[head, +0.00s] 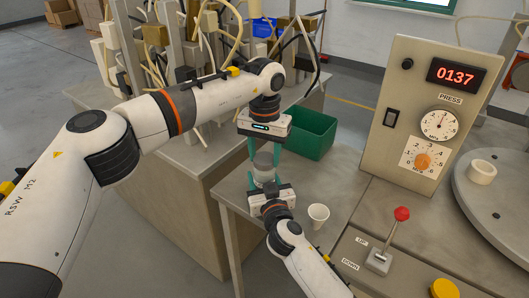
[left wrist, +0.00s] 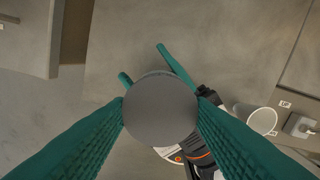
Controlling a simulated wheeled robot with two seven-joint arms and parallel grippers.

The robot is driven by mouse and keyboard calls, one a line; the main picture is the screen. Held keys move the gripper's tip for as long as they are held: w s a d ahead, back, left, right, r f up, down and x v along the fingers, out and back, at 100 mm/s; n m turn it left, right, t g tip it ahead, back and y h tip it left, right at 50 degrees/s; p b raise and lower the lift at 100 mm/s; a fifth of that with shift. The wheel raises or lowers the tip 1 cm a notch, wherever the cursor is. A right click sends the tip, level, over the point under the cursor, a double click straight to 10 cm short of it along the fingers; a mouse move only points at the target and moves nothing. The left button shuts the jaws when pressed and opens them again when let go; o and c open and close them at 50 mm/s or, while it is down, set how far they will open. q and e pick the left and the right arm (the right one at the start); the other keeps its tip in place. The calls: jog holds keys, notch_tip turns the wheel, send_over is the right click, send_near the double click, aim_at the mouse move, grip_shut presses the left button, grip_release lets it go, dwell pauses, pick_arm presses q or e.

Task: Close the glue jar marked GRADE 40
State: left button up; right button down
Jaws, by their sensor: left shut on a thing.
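My left gripper (head: 264,152) points down over the near table and is shut on a round grey lid (head: 264,158). In the left wrist view the lid (left wrist: 160,108) sits between both teal fingers. A pale, glassy jar (head: 263,177) shows just below the lid in the head view. I cannot tell whether lid and jar touch, and no GRADE 40 mark is readable. My right gripper (head: 262,184) reaches in from the front, its fingers at the jar's level. In the left wrist view its fingertips show past the lid, which hides the jar and any contact.
A white cup (head: 318,216) stands on the table right of my right gripper. A green bin (head: 312,135) is behind. A press panel (head: 428,115), a red-knobbed lever (head: 402,214) and a round plate (head: 510,205) with a white ring (head: 482,172) are at right.

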pick_arm(q)
jog(key=shift+m, duration=0.4)
jog(key=o, duration=0.9)
jog(key=shift+o, duration=0.2)
jog(key=shift+r, duration=0.1)
jog(key=shift+r, duration=2.2)
jog(key=shift+c, duration=0.4)
